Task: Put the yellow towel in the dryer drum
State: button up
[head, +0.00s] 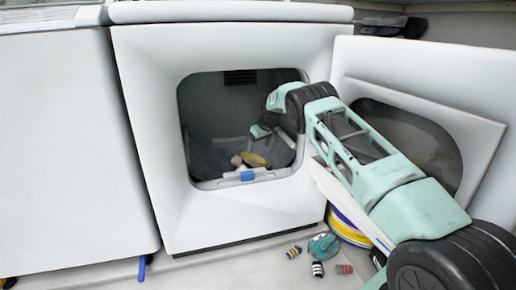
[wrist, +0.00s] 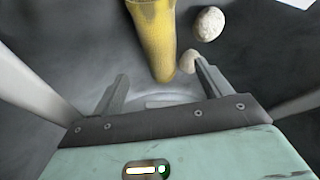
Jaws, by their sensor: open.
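The yellow towel (wrist: 155,38), rolled into a tube, lies in the dryer drum in the wrist view. It also shows small in the head view, just inside the opening (head: 256,160). The dryer drum (head: 208,125) is dark grey, behind a squarish opening in the white dryer front. My gripper (head: 258,138) reaches through the opening and is above the towel. In the wrist view my gripper (wrist: 162,76) has its two fingers spread wide. The towel's near end lies just beyond and between the fingertips in the picture, with nothing held.
Two pale round balls (wrist: 209,23) lie beside the towel. The dryer door (head: 425,95) stands open to the right, behind my arm. A blue latch piece (head: 247,176) is on the opening's lower rim. Small striped items (head: 317,269) and a teal object (head: 323,246) lie on the floor.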

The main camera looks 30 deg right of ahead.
jog(key=p+v, duration=0.1)
jog(key=v, duration=0.3)
jog(key=shift+s+a+r, duration=0.1)
jog(key=shift+a+r, duration=0.05)
jog(key=shift+a, duration=0.2)
jog(key=s+a+r+n+g+y, duration=0.1)
jog(key=s+a+r+g, duration=0.15)
jog(key=s+a, duration=1.05)
jog(key=s+a+r+g+y, duration=0.15)
jog(key=s+a+r, duration=0.25)
jog(key=s+a, duration=0.9)
jog(key=s+a+r+n+g, duration=0.1)
jog(key=s+a+r+n, duration=0.3)
jog(key=s+a, duration=0.95)
jog(key=s+d+r+n+h, duration=0.1)
jog(key=s+h, duration=0.1)
jog(key=s, duration=1.4)
jog(key=shift+s+d+t, duration=0.15)
jog(key=shift+d+t, duration=0.1)
jog(key=shift+t, duration=0.05)
jog(key=shift+r, duration=0.15)
